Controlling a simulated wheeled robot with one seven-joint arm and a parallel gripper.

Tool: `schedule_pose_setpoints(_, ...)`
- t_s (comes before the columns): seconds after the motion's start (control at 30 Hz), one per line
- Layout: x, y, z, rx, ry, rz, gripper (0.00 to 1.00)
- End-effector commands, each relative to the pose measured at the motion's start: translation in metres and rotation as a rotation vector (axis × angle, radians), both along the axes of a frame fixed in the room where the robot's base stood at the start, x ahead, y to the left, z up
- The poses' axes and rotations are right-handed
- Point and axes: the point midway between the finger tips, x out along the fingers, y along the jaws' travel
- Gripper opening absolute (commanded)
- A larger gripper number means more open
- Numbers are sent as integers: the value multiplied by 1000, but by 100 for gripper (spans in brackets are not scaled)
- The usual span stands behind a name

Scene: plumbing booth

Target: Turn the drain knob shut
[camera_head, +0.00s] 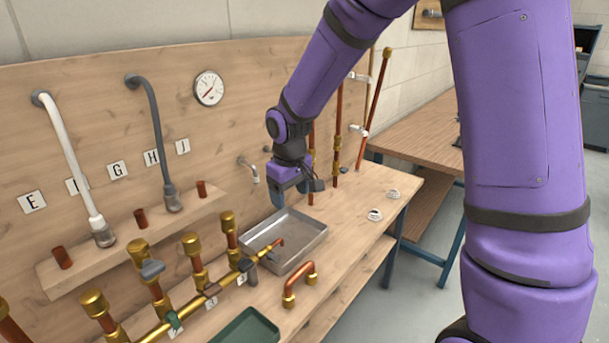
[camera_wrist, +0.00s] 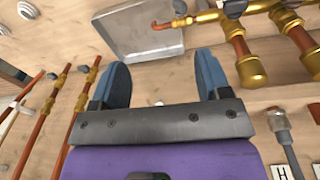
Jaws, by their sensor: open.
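A brass manifold (camera_head: 210,297) with upright capped branches runs along the bench, ending in a copper spout over a metal tray (camera_head: 322,236). A small grey knob (camera_head: 245,265) sits at that end, beside the spout; I take it as the drain knob. In the wrist view, a grey knob (camera_wrist: 180,7) shows at the top edge by the spout, partly cut off. My gripper (camera_head: 277,196) is above the back of the tray, pointing down, apart from the knob. In the wrist view its two blue fingers (camera_wrist: 160,80) are spread with nothing between them.
Other handles on the manifold are grey (camera_head: 152,269) and green (camera_head: 174,320). A copper U-pipe (camera_head: 301,284) and a green tray (camera_head: 247,330) lie in front. Vertical copper pipes (camera_head: 338,125) stand right of my gripper. A wall spout (camera_head: 248,168) and gauge (camera_head: 209,88) are behind.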

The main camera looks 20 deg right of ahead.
Motion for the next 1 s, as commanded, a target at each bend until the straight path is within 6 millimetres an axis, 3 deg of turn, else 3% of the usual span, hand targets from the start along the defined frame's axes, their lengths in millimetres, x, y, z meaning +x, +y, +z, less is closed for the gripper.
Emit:
schedule_pose_setpoints(0.2, -16, -11, 31, -1, -34, -34, 70)
schedule_pose_setpoints(0.4, -28, -18, 50, -1, -55, -57, 70)
schedule_pose_setpoints(0.9, -35, -22, 59, -1, -64, -69, 70)
schedule_pose_setpoints(1.0, -34, -22, 57, 1, -68, -65, 47)
